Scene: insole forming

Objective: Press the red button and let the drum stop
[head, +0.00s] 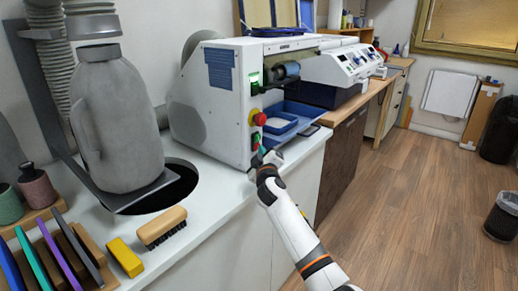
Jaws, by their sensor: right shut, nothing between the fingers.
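The white machine (215,105) stands on the counter, with controls on its near end face. A round red button (259,118) on a yellow base sits at mid height. Below it is a small switch box (256,140) with green and red parts. A dark drum (287,71) shows in the opening above; I cannot tell if it turns. My right gripper (262,157) is shut and empty, just below the switch box and close to the machine's face. I cannot tell whether it touches. My left gripper is not in view.
A blue tray (303,112) sits in front of the machine, right of my right gripper. At left are a grey covered cylinder (112,115), a round hole in the counter (215,165), a brush (162,228) and a yellow block (125,257).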

